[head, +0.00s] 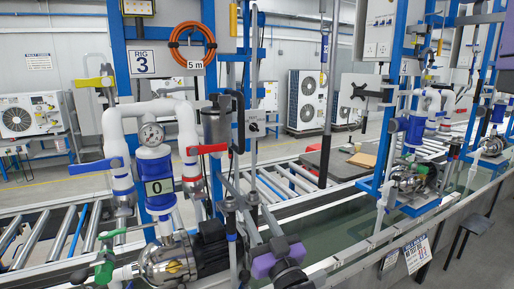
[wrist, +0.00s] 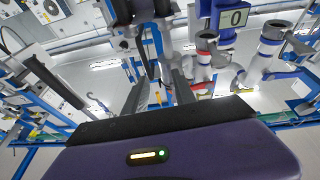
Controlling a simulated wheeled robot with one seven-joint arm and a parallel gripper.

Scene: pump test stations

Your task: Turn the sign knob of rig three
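Rig three stands at the left of the head view under its "RIG 3" sign (head: 141,62). Its blue column carries a round gauge (head: 151,134) and a display reading 0 (head: 160,187); the display also shows in the wrist view (wrist: 235,18). A small grey box with a dark mark (head: 254,124) sits on a post to the right. I cannot tell which part is the sign knob. My gripper (wrist: 158,88) shows two grey fingers apart, with nothing seen held between them. In the head view its purple body is low in front of the rig, right of the steel pump (head: 168,262).
White pipes with a blue lever (head: 95,166) and a red lever (head: 207,149) flank the column. A coiled orange hose (head: 192,44) hangs above. Another rig (head: 415,130) stands to the right.

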